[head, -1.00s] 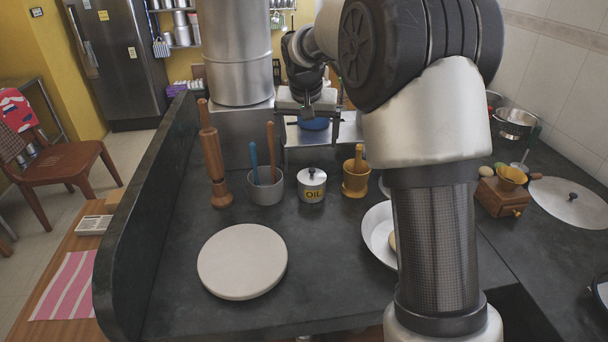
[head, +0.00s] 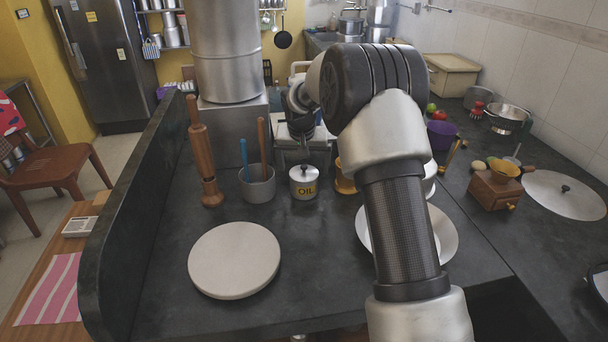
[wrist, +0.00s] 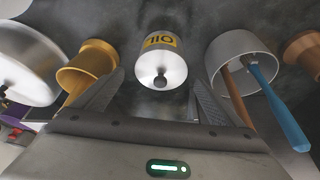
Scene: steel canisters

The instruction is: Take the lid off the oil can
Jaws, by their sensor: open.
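The oil can (head: 303,190) is a small steel canister with a yellow OIL label, upright on the dark counter. My gripper (wrist: 160,82) is open and empty, with a finger to each side of the lid in that view. In the head view my gripper (head: 302,128) hangs above and behind the can, apart from it.
A grey pot (head: 258,187) with a blue and a wooden handle stands left of the can. A yellow mortar (head: 344,181) is close on its right, partly behind my arm. A round white board (head: 234,260) lies in front. A wooden mill (head: 208,170) stands farther left.

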